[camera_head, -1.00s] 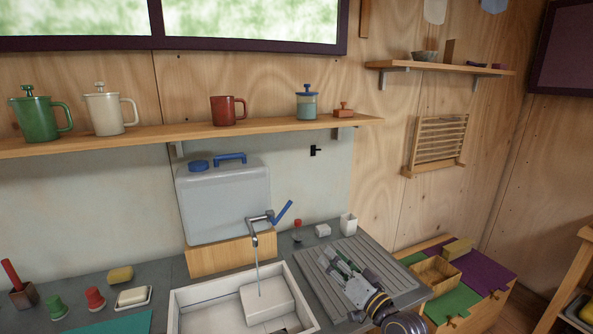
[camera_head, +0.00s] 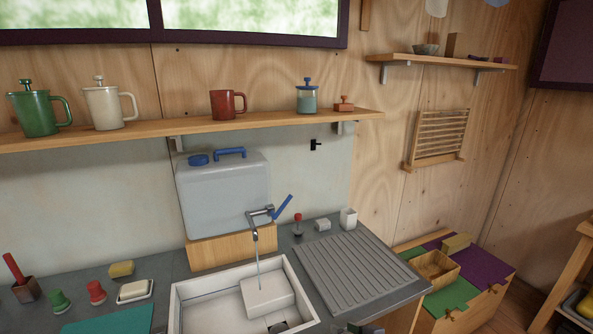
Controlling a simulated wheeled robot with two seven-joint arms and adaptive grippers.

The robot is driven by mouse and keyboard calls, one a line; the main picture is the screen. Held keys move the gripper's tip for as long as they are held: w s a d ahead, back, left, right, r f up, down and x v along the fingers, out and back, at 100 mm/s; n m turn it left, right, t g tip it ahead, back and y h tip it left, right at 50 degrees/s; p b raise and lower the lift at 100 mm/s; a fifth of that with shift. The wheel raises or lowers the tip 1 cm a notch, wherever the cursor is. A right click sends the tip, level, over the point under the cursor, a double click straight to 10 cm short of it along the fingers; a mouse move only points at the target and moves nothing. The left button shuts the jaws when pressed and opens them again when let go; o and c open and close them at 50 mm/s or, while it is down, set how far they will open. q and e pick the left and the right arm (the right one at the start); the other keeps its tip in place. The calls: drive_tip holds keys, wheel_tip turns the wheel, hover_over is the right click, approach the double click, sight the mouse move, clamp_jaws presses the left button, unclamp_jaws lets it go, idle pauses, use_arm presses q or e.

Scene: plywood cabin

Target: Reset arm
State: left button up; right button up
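Neither gripper shows clearly now. Only a small dark piece, probably of my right arm, shows at the bottom edge below the grey ribbed drainboard (camera_head: 350,268). The drainboard is bare. The white sink (camera_head: 185,297) stands to its left, with a white block (camera_head: 267,296) inside it. The tap (camera_head: 262,212) has its blue lever up and a thin stream falls from it onto the block. My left arm is out of the picture.
A grey water container (camera_head: 225,195) stands behind the sink. A wooden shelf (camera_head: 190,130) with mugs and jars runs above. Soap (camera_head: 134,291), a yellow sponge (camera_head: 122,268) and small stamps sit on the left counter. An open wooden box (camera_head: 435,268) is at right.

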drive_tip(key=s+d+f+g+h, duration=0.3)
drive_tip(key=s+d+f, duration=0.15)
drive_tip(key=s, duration=0.35)
drive_tip(key=s+d+f+g+h, duration=0.25)
drive_tip(key=s+d+f, duration=0.2)
drive_tip(key=s, duration=0.35)
wheel_tip(320, 180, down, 32)
drive_tip(key=s+d+g, duration=0.1)
drive_tip(key=s+g, duration=0.1)
drive_tip(key=s, duration=0.1)
drive_tip(key=s+d+f, duration=0.2)
drive_tip(key=s+f, duration=0.7)
drive_tip(key=s, duration=0.1)
drive_tip(key=s+d+f, duration=0.3)
drive_tip(key=s+f, duration=0.7)
drive_tip(key=s, duration=0.1)
drive_tip(key=shift+s+g, duration=0.15)
drive_tip(key=shift+g, duration=0.2)
drive_tip(key=shift+d, duration=0.1)
drive_tip(key=shift+n, duration=0.3)
